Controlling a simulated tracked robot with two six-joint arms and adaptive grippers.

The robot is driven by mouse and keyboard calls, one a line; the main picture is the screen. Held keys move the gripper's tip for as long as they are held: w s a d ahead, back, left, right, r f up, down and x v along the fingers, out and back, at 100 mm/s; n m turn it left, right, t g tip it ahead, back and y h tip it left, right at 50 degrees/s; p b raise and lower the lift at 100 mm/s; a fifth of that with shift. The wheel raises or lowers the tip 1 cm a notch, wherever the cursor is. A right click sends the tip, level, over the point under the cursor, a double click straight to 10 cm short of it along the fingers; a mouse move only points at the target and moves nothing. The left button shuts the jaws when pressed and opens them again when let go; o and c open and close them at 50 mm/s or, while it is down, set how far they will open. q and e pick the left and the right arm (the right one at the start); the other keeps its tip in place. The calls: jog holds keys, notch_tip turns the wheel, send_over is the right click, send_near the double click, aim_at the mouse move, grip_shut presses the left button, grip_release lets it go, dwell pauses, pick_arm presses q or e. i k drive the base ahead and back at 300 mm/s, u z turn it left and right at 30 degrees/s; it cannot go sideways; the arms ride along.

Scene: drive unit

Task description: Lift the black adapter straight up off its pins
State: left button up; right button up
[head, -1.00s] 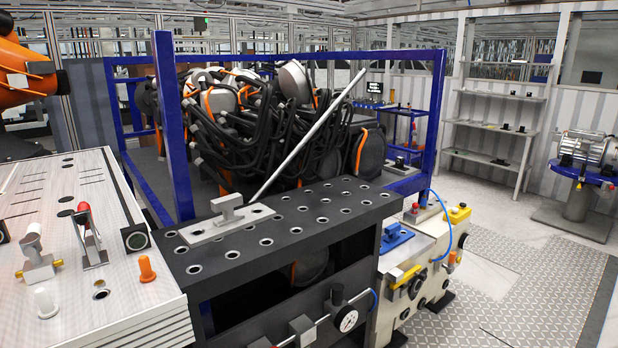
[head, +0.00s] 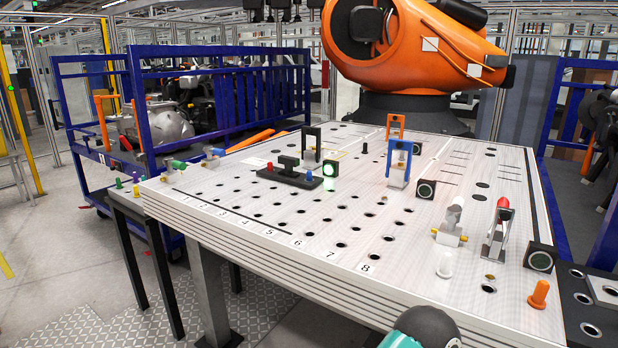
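The black adapter (head: 291,175) is a flat dark plate with a raised handle, lying on the light perforated table top (head: 240,212) left of the middle in the head view. Small red and blue spots show near its ends. Any pins under the adapter are hidden. Neither of my grippers is in view.
An orange robot arm (head: 430,45) is at the back. The table area with numbered hole rows in front of the adapter is clear.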

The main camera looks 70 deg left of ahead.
aim_at(287, 175)
jog(key=z, duration=0.65)
jog(key=i, duration=0.2)
jog(key=u, duration=3.25)
jog(key=i, duration=0.5)
jog(key=z, duration=0.55)
jog(key=k, duration=0.5)
jog(key=u, duration=0.25)
